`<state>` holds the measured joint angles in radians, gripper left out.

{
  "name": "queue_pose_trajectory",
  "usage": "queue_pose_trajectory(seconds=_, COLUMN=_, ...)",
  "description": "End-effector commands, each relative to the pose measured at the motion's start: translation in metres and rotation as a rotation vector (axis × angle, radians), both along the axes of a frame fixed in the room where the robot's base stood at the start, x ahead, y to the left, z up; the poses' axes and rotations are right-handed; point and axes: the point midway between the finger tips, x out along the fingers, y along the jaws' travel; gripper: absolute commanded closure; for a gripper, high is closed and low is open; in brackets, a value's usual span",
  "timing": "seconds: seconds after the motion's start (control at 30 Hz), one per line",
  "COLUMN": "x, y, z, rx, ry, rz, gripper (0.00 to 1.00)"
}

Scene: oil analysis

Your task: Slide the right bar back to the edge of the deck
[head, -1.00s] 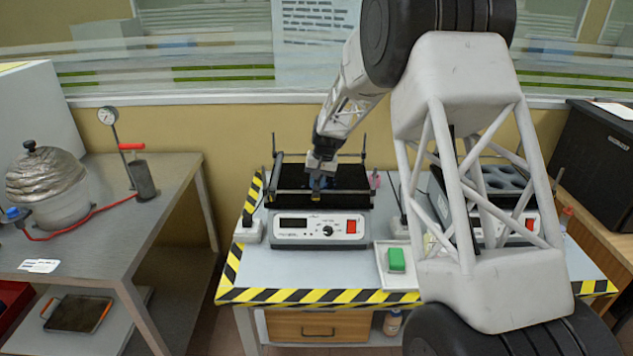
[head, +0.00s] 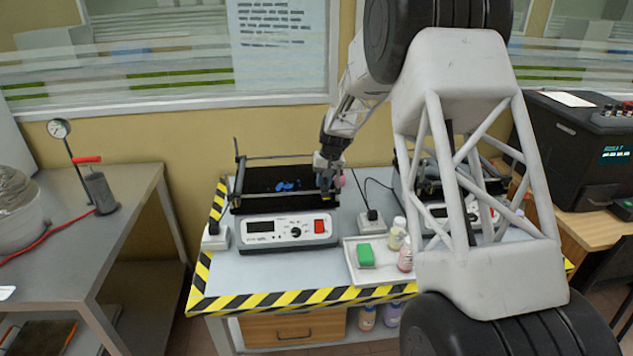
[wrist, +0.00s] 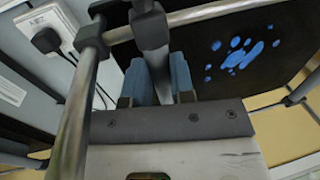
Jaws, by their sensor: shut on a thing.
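The black deck (head: 262,183) of the front shaker has blue marks on its middle. In the head view my gripper (head: 328,183) is at the deck's right end and largely hides the right bar. In the wrist view the dark right bar (wrist: 151,32) passes between the blue-padded fingers of my gripper (wrist: 157,80), which is shut on it. The bar's far end is out of that view. The deck (wrist: 200,42) with its blue marks lies to the right of the fingers there.
Metal rails (wrist: 82,110) frame the deck. The shaker's control panel (head: 285,230) faces front. A black plug (head: 371,215) stands right of the shaker. My arm covers much of the second shaker.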

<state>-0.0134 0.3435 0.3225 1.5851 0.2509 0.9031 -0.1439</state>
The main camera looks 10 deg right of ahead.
Motion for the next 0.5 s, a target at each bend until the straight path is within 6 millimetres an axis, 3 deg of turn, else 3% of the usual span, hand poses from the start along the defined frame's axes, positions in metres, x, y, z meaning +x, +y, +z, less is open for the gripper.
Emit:
queue_pose_trajectory(seconds=0.17, x=0.0000, y=0.0002, z=0.0001, rx=0.000, ry=0.000, rz=0.000, gripper=1.00)
queue_pose_trajectory(seconds=0.2, x=0.0000, y=0.0002, z=0.0001, rx=0.000, ry=0.000, rz=0.000, gripper=0.76)
queue_pose_trajectory(seconds=0.3, x=0.0000, y=0.0003, z=0.0002, rx=0.000, ry=0.000, rz=0.000, gripper=0.60)
queue_pose_trajectory(seconds=0.37, x=0.0000, y=0.0003, z=0.0002, rx=0.000, ry=0.000, rz=0.000, gripper=0.52)
queue_pose_trajectory(seconds=0.5, x=0.0000, y=0.0004, z=0.0001, rx=0.000, ry=0.000, rz=0.000, gripper=0.52)
